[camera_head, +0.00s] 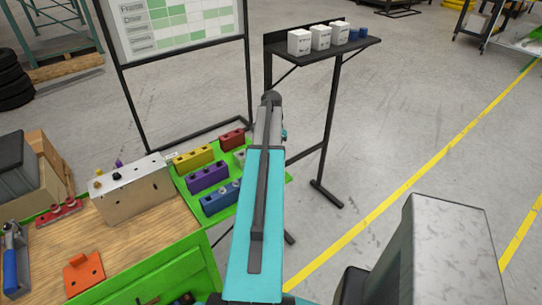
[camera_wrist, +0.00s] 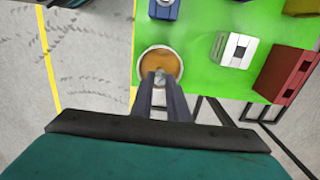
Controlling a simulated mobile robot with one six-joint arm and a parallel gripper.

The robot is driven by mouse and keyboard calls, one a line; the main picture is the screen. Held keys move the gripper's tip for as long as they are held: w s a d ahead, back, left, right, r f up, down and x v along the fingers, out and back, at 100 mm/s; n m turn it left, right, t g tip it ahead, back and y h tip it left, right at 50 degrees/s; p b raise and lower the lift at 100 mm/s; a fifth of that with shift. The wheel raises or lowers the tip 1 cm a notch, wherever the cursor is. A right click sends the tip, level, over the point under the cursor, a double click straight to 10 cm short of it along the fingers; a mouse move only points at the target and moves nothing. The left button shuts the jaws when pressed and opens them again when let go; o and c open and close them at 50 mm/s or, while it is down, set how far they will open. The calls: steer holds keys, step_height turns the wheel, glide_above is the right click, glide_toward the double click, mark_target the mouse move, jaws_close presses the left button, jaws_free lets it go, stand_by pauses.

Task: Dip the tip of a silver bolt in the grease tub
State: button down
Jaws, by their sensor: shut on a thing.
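The grease tub (camera_wrist: 142,64) is a round, pale-rimmed tub filled with orange-brown grease. It sits near the edge of the green shelf in the wrist view. My gripper (camera_wrist: 160,82) is shut on a silver bolt (camera_wrist: 160,76), whose small grey end shows between the fingertips, over the tub's near half. I cannot tell whether the bolt's tip touches the grease. In the head view my arm hides the tub, the bolt and the fingertips. A blue block (camera_head: 221,199) on the green shelf holds silver bolts.
Purple (camera_head: 207,177), yellow (camera_head: 193,156) and red (camera_head: 232,138) blocks stand on the shelf. A white block (camera_wrist: 228,49) is right of the tub. A metal chassis box (camera_head: 133,192) stands on the wooden bench. A dark stand (camera_head: 325,42) carries white boxes behind.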

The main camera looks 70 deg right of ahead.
steer(key=shift+r+p, duration=1.2)
steer(key=shift+r, duration=1.15)
